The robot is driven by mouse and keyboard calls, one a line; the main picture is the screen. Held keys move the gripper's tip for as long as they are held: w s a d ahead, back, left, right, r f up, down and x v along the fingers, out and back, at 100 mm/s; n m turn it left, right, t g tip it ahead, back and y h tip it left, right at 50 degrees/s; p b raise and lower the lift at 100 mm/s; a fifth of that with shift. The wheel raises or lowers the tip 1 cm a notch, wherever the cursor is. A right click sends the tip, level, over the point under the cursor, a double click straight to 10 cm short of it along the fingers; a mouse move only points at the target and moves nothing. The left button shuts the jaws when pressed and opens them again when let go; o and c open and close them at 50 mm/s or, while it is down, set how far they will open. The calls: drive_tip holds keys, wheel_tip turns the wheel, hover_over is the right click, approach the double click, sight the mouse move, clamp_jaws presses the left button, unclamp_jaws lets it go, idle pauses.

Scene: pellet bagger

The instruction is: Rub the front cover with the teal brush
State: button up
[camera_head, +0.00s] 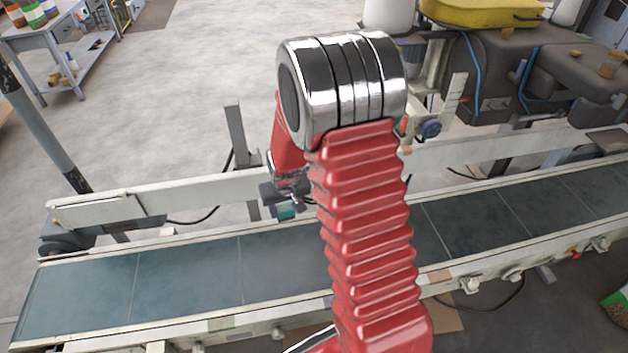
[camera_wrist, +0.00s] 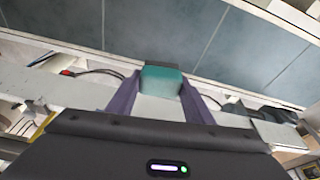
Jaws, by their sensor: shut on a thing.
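My gripper (camera_head: 288,198) is shut on the teal brush (camera_head: 287,211), just above the conveyor near its far rail, left of my red arm. In the wrist view the teal brush (camera_wrist: 162,80) sits between the two purple fingers of my gripper (camera_wrist: 160,92). Only its teal block shows clearly; its bristles and any contact with a surface cannot be made out. I cannot tell for sure which part is the front cover.
A conveyor with a dark blue-green belt (camera_head: 190,272) runs across the view. A pale rail (camera_head: 165,197) lines its far side. A dark machine (camera_head: 500,75) with a yellow part stands at back right. A grey workbench (camera_head: 50,35) stands at far left. Floor between is open.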

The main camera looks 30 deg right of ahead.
drive_tip(key=s+a+f+n, duration=0.1)
drive_tip(key=s+a+f, duration=0.1)
drive_tip(key=a, duration=0.6)
drive_tip(key=shift+s+a+n, duration=0.2)
drive_tip(key=shift+s+n, duration=0.05)
drive_tip(key=shift+n, duration=0.15)
drive_tip(key=shift+f, duration=0.1)
